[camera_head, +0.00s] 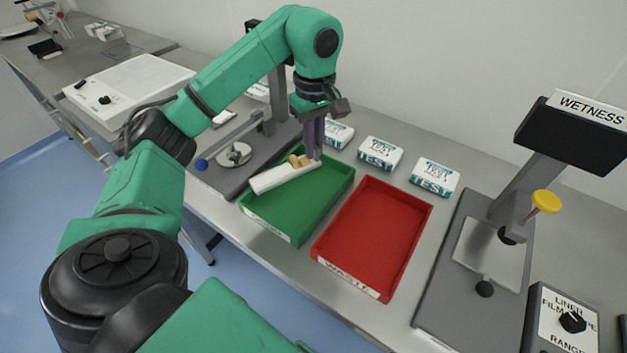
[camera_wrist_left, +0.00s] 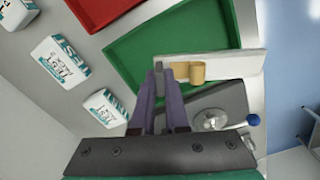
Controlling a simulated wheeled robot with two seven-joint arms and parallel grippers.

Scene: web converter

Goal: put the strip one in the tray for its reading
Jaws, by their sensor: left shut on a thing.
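The strip (camera_head: 273,180) is a long white bar with a tan grip piece (camera_head: 299,160) near one end. My left gripper (camera_head: 315,157) points down with its purple fingers shut at the tan grip end. The strip lies over the far-left part of the green tray (camera_head: 325,206); whether it touches the tray is unclear. In the left wrist view the strip (camera_wrist_left: 232,66) crosses the tray's edge, and the tan piece (camera_wrist_left: 197,73) is beside the fingertips (camera_wrist_left: 166,72). The green tray's front label is unreadable. My right gripper is out of view.
A red tray (camera_head: 378,232) marked WASTE stands right of the green one. Several TEST boxes (camera_head: 380,153) line the back. A WETNESS instrument (camera_head: 572,130) with a yellow knob (camera_head: 546,201) stands at right. A grey device with a round pan (camera_head: 235,154) is behind the green tray's left side.

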